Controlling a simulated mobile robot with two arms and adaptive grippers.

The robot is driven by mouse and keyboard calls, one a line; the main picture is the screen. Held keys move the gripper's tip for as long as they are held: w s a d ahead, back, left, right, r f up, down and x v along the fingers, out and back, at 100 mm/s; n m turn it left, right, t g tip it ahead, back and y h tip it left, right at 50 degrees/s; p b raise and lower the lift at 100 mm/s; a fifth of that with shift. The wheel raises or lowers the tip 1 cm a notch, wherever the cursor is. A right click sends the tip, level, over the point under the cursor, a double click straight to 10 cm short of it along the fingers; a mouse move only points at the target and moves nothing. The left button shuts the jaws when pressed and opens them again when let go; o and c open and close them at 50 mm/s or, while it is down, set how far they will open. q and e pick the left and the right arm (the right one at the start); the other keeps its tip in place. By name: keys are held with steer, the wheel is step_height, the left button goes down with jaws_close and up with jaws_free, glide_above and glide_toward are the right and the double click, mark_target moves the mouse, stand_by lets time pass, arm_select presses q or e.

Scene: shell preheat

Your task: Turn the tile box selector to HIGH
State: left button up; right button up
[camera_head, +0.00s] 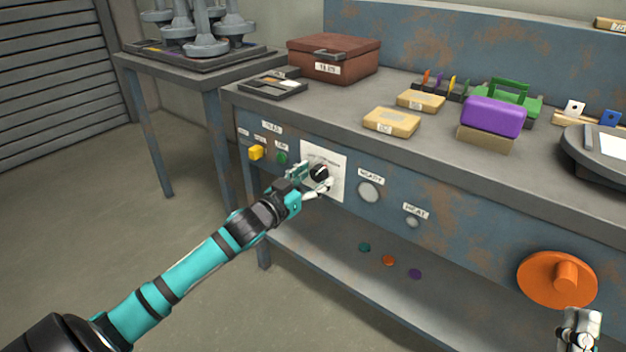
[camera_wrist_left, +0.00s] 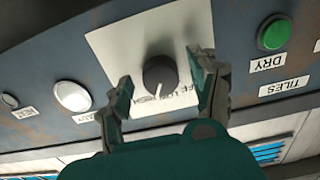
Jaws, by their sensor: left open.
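The selector is a black round knob (camera_head: 319,172) on a white plate (camera_head: 338,163) in the bench's front panel. In the left wrist view the knob (camera_wrist_left: 160,75) carries a white pointer line aimed at the lower part of the picture, toward partly hidden lettering on the plate. My left gripper (camera_head: 313,178) is at the plate. In the left wrist view its two fingers (camera_wrist_left: 163,90) stand open on either side of the knob, with gaps that show no clear contact. My right gripper (camera_head: 580,330) is partly in view at the bottom right, away from the selector.
A yellow switch (camera_head: 256,152) and a green button (camera_head: 282,158) sit left of the plate. A READY lamp (camera_head: 369,192), a HEAT lamp (camera_head: 412,222) and an orange handwheel (camera_head: 557,280) are to the right. A brown box (camera_head: 350,62) stands on the bench.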

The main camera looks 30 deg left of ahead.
arm_select(q)
steer(key=c, duration=1.1)
steer(key=shift+r+m+p, duration=0.15)
steer(key=shift+m+p, duration=0.65)
steer(key=shift+p, duration=0.15)
steer(key=shift+c, duration=0.2)
steer(key=shift+m+p, duration=0.65)
steer(key=shift+m, duration=0.05)
steer(key=o, duration=1.1)
arm_select(e)
steer(key=w+d+f+g+h, duration=0.1)
steer(key=w+f+g+h, duration=0.1)
steer(key=f+g, duration=0.6)
step_height(320, 180, down, 5)
steer(key=shift+w+r+g+h, duration=0.15)
steer(key=shift+w+g+h, duration=0.2)
steer(key=shift+w, duration=0.35)
arm_select(q)
steer(key=shift+o, duration=0.2)
steer(key=s+a, duration=0.1)
steer(key=s, duration=1.1)
